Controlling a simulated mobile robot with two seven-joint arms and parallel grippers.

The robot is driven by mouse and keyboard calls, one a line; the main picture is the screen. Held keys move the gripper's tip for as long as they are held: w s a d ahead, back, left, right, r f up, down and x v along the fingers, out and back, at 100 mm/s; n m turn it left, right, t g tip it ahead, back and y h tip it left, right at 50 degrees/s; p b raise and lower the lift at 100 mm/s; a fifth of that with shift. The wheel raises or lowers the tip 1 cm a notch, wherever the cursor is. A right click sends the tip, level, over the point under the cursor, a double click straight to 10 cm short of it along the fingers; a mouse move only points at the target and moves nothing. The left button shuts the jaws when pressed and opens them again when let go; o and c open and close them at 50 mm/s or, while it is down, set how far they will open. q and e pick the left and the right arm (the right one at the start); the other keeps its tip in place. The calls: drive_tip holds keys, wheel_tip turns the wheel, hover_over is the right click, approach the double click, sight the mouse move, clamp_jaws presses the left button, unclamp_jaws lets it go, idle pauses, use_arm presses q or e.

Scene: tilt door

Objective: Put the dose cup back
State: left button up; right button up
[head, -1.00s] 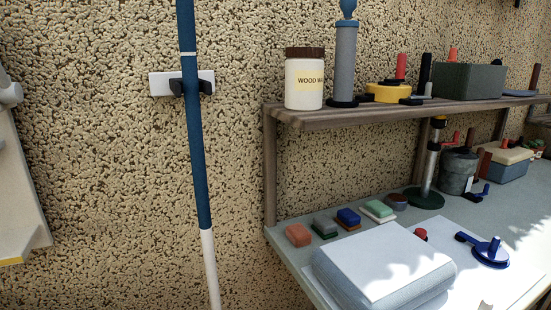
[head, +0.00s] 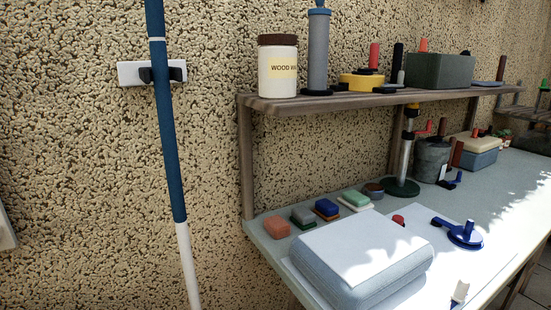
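I cannot make out a dose cup for certain in the head view. A small round dark dish or pot (head: 374,190) stands on the bench behind the sponge-like blocks, but it is too small to identify. A jar labelled "WOOD W…" (head: 278,72) with a brown lid stands at the left end of the upper shelf (head: 300,102). Neither of my grippers shows in the view.
The bench (head: 395,208) holds a thick white-topped slab (head: 360,255), several coloured blocks (head: 327,208), a blue suction tool (head: 465,234), a grey bucket (head: 431,160) and a lidded box (head: 478,150). A blue and white pole (head: 167,130) hangs in a wall clip at left.

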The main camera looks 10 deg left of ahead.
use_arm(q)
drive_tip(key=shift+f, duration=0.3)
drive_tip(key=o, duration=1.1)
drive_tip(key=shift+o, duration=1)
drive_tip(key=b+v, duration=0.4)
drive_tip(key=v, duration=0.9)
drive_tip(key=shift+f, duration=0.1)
